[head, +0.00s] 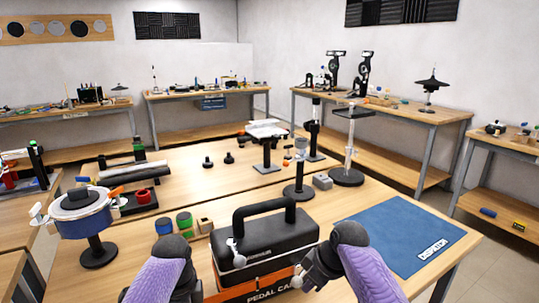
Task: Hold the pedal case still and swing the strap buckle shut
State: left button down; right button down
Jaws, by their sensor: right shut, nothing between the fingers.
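The pedal case (276,237) is a black box with an upright carry handle. Its lower front is orange and lettered "PEDAL CA", with the rest covered by my right arm. A small silver buckle-like part with a round end (238,260) shows at the left of the case's front; whether it is open or shut is unclear. My right gripper (299,281) is at the front right of the case, shut and empty. I cannot tell whether it touches the case. My left arm's dark joint is left of the case; the left gripper's fingers are not visible.
A blue mat (401,235) marked "DISPATCH" lies right of the case. Small blue, green and wooden blocks (184,222) stand to its left. Behind it are a black-based stand (299,192) and a grey block (322,181). A blue round pan on a stand (83,222) is at far left.

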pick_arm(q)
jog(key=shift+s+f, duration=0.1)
pick_arm(e)
jog(key=shift+s+d, duration=0.25)
jog(key=c, duration=0.8)
grip_release()
jog(key=shift+c, duration=0.2)
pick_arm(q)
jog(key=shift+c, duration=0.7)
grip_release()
pick_arm(e)
jog(key=v, duration=1.2)
